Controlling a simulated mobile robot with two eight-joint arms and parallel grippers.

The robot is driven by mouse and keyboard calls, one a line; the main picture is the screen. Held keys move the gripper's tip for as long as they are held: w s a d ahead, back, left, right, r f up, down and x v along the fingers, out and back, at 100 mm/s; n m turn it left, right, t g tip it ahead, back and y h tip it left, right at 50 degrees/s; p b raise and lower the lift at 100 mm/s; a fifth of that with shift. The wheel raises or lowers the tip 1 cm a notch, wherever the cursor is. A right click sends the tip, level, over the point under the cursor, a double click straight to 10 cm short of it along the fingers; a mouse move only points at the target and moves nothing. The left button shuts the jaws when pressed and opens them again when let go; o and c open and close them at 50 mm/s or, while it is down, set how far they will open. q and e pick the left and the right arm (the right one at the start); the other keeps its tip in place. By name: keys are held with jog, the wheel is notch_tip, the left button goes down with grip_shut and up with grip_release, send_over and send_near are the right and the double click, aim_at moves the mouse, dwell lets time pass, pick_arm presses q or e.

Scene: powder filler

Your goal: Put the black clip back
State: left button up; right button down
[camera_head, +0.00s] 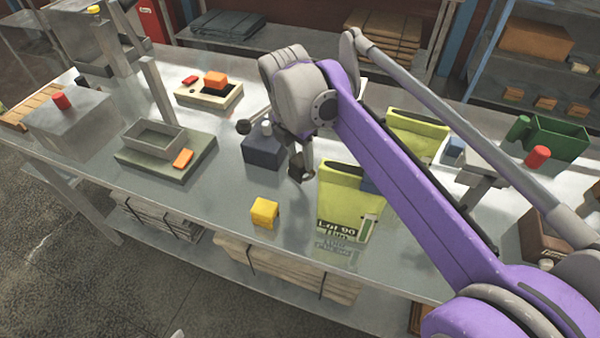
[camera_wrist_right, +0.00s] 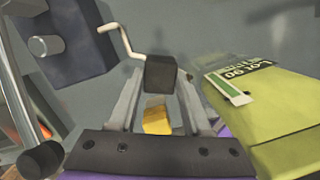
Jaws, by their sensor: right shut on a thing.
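My right gripper (camera_head: 300,172) comes down over the middle of the metal table, left of the front yellow-green bag (camera_head: 345,195). It is shut on a small black block, which I take for the black clip (camera_head: 296,166). In the right wrist view the black clip (camera_wrist_right: 160,74) sits between the fingertips of my right gripper (camera_wrist_right: 158,88), with a pale bent rod at its upper left. The clip appears held above the table, apart from the bag (camera_wrist_right: 265,90) labelled "Lot 90". My left gripper is not in view.
A yellow block (camera_head: 264,212) lies near the table's front edge. A dark blue box (camera_head: 262,152) stands behind and left of the gripper. Another yellow-green bag (camera_head: 420,125) stands behind my arm. A green base (camera_head: 165,165) with a grey tray is at left.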

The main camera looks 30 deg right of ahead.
aim_at(300, 169)
jog(key=shift+f, duration=2.25)
jog(key=shift+b, duration=0.3)
jog(key=shift+f, duration=0.15)
jog(key=shift+c, duration=1.7)
grip_release()
jog(key=r, duration=0.4)
jog(key=a+r+p, duration=0.1)
jog(key=r, duration=0.7)
jog(key=shift+s+a+r+p, duration=0.15)
jog(key=shift+s+a+p, duration=0.1)
jog(key=shift+a+p, duration=0.1)
